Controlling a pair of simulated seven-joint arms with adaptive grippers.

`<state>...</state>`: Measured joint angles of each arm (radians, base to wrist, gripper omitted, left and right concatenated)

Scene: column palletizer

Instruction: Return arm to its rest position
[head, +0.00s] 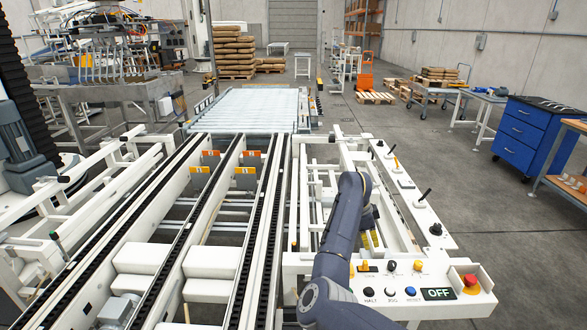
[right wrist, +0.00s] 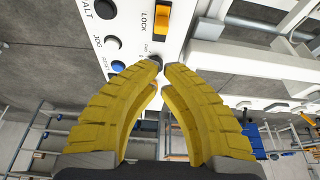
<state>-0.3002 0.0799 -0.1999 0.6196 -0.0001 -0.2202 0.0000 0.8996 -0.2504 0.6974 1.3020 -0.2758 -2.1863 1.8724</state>
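My right arm (head: 340,230) reaches forward from the bottom of the head view, over the control panel and the white frame beside the conveyor. My right gripper (head: 370,239) points down near the panel's inner edge, with its yellow fingers partly hidden by the arm. In the right wrist view the yellow fingers (right wrist: 161,66) curve toward each other with a narrow gap between the tips. Nothing is held between them. A dark knob (right wrist: 155,61) on the panel shows behind the gap; contact cannot be told. My left gripper is not in view.
The control panel (head: 455,309) carries a red stop button (head: 470,281), an OFF display (head: 438,294) and several buttons. Several black-handled levers stand along the right rail. Conveyor rails (head: 185,220) fill the left. A blue drawer cabinet (head: 523,137) stands right; the floor between is clear.

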